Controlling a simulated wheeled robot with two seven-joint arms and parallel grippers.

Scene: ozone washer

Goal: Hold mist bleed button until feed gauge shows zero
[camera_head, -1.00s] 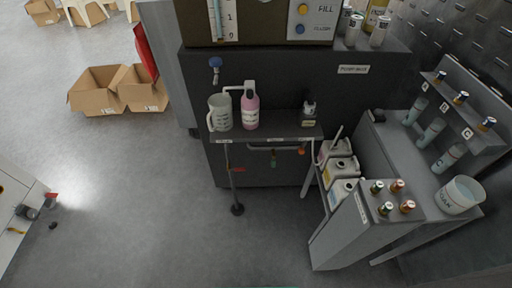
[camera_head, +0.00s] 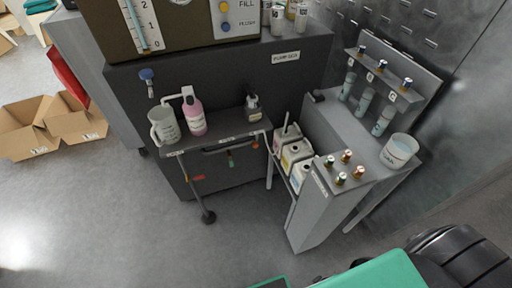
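A dark panel box (camera_head: 180,34) stands at the top left, cut off by the top edge. It carries a white vertical gauge (camera_head: 141,26) with a scale marked 0, 1 and 2; I cannot tell its exact reading or whether it is the feed gauge. To its right are a yellow button (camera_head: 223,6) beside the label FILL and a blue button (camera_head: 225,26) beside a small unclear label. I cannot read any mist bleed label. Neither gripper shows; only green and black parts of my own arm are at the bottom right.
A grey cart (camera_head: 311,205) with a white tub (camera_head: 399,151) stands right. Open cardboard boxes (camera_head: 28,135) lie left. Floor in front is clear.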

